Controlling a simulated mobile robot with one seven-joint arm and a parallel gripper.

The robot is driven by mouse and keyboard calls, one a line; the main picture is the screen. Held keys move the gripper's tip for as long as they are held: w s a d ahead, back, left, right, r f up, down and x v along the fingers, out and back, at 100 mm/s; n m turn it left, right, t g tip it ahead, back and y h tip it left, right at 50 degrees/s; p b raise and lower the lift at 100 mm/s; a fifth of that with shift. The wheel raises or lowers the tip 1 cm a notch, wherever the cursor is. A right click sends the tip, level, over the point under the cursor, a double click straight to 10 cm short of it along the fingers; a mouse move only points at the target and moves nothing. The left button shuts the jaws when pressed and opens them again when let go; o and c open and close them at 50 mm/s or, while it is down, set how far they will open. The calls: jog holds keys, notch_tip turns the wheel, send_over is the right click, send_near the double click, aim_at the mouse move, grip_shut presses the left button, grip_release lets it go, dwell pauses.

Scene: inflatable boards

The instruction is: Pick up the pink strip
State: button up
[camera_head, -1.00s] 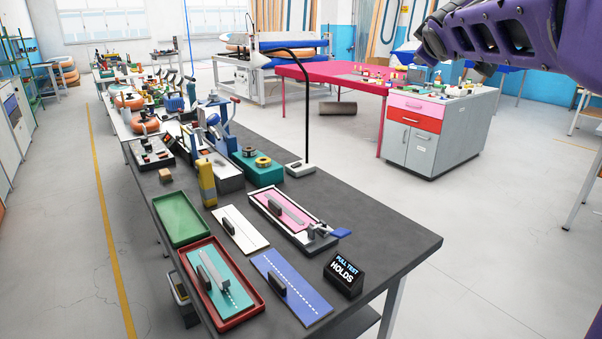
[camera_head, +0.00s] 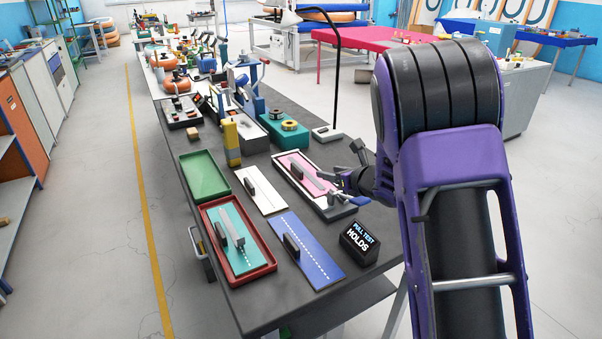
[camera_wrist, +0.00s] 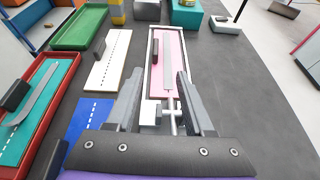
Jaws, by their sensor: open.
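The pink strip (camera_head: 292,162) lies in a white-rimmed tray (camera_head: 327,211) on the dark bench, with a dark block and a long grey bar on it. In the wrist view the pink strip (camera_wrist: 161,75) lies ahead of my gripper, lengthwise between the two finger lines. My gripper (camera_head: 350,165) is open and empty at the right near end of the tray, above the clamp with the blue handle (camera_head: 360,200). In the wrist view my gripper (camera_wrist: 165,85) has its fingers spread wide. The head view partly hides the gripper behind my wrist.
A white strip (camera_head: 267,190), a blue strip (camera_head: 317,258) and a red tray (camera_head: 240,279) with a teal strip (camera_head: 221,220) lie to the left. A green tray (camera_head: 226,190) is beyond. A black sign (camera_head: 358,243) reads "PULL TEST HOLDS". A thin black lamp post (camera_head: 336,95) stands behind.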

aim_at(298, 168)
jog(key=shift+a+f, duration=0.2)
jog(key=shift+f, duration=0.25)
jog(key=x, duration=1.1)
jog(key=p+x, duration=0.1)
jog(key=x, duration=0.5)
jog(key=shift+s+a, duration=0.15)
jog(key=shift+a, duration=0.1)
jog(key=shift+c, duration=0.3)
grip_shut()
